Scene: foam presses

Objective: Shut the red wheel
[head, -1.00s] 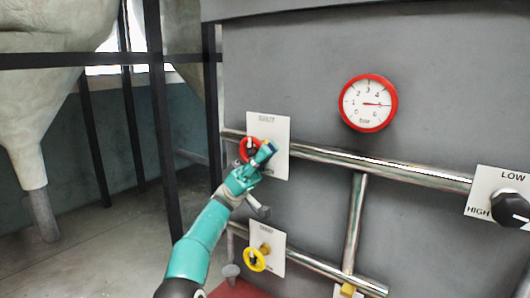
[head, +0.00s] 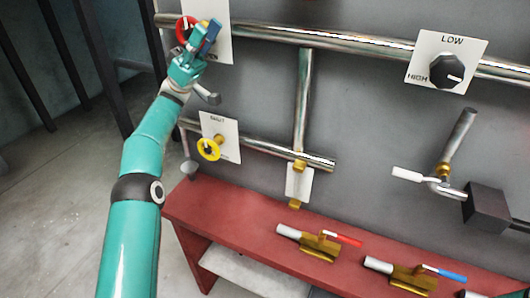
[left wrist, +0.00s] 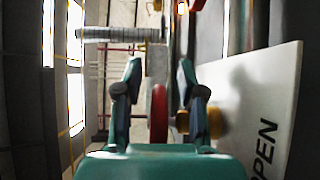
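The red wheel (head: 181,32) is on a white plate (head: 222,48) at the top left of the head view, partly hidden by my left gripper (head: 201,36). In the left wrist view the red wheel (left wrist: 158,114) shows edge-on. My left gripper (left wrist: 163,80) is open there, with one finger on each side of the rim and a gap to either side of it. The plate in that view (left wrist: 252,100) carries letters that end in "PEN". My right gripper is not in view.
A yellow wheel (head: 209,149) sits below on its own plate. A black HIGH/LOW knob (head: 446,71) is at the upper right. Shiny pipes (head: 300,38) cross the grey wall. A red bench (head: 250,217) below bears brass valves with red and blue handles.

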